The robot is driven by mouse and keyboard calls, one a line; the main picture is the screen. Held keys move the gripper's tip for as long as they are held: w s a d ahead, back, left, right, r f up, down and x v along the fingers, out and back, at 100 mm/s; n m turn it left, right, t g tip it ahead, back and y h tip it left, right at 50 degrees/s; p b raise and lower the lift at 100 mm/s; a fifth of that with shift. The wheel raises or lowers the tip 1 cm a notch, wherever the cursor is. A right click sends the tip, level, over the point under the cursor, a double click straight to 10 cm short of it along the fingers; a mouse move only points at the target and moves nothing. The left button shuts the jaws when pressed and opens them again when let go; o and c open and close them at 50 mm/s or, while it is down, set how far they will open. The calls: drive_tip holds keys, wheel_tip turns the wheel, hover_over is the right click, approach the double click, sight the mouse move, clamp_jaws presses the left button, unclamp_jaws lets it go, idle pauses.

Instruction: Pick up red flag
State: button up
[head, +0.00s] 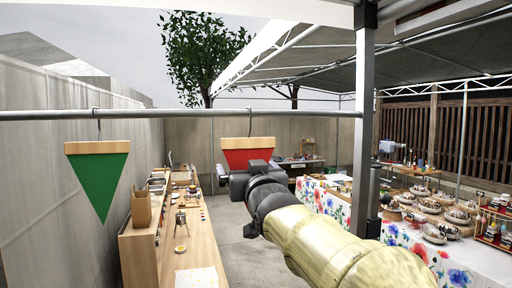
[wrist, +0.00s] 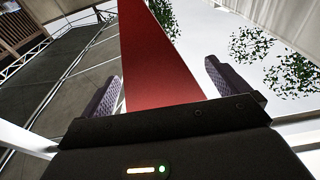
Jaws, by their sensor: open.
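The red flag (head: 238,157) hangs from the horizontal rail (head: 180,115) by a hook, under a pale wooden bar (head: 248,143). My dark arm end hides its lower part in the head view. In the wrist view the red flag (wrist: 155,60) runs up between the two fingers of my gripper (wrist: 163,70). The fingers are apart, with sky showing between the flag and the right finger; I cannot tell how deep the cloth lies between them. A green flag (head: 102,180) hangs further left on the same rail.
A wooden counter (head: 205,255) with small items stands below left. A flower-cloth table (head: 400,238) with bowls is at right. A metal post (head: 364,130) stands right of the red flag. Grey floor (head: 240,250) lies between counter and table.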

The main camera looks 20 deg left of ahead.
drive_tip(key=shift+w+a, duration=0.15)
drive_tip(key=shift+w, duration=0.15)
drive_tip(key=shift+c, duration=0.4)
drive_tip(key=c, duration=1)
